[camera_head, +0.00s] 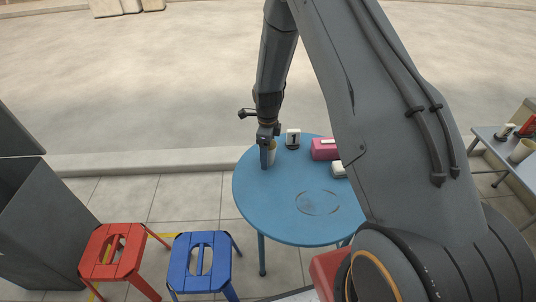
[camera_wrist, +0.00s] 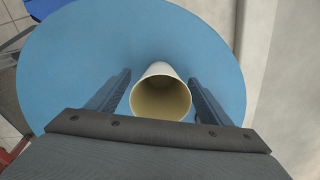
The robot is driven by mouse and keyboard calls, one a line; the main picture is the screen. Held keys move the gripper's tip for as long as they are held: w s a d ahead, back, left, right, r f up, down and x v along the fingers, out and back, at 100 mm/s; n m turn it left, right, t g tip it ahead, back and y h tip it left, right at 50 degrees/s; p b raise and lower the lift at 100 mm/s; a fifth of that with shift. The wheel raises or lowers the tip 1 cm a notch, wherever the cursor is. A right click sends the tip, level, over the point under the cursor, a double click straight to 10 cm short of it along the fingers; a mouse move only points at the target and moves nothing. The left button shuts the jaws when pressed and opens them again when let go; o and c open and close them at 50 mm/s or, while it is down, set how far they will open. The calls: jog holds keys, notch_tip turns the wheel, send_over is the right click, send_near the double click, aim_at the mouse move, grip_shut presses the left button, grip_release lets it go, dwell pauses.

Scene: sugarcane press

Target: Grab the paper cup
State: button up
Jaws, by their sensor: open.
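The paper cup (camera_wrist: 161,93) is a cream cup standing with its open mouth toward the wrist camera, on the round blue table (camera_head: 265,212). My gripper (camera_wrist: 160,88) is open, with one dark finger on each side of the cup. Small gaps show between the fingers and the cup in the wrist view. In the head view my gripper (camera_head: 268,158) points down at the far left part of the table, and the cup (camera_head: 272,148) is partly hidden behind it.
A number card (camera_head: 293,138), a pink box (camera_head: 325,149) and a small white item (camera_head: 339,169) stand on the table right of my gripper. A red stool (camera_head: 113,252) and a blue stool (camera_head: 200,262) stand at front left. The table's front left is clear.

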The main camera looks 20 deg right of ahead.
jog(key=shift+c, duration=0.3)
jog(key=c, duration=1)
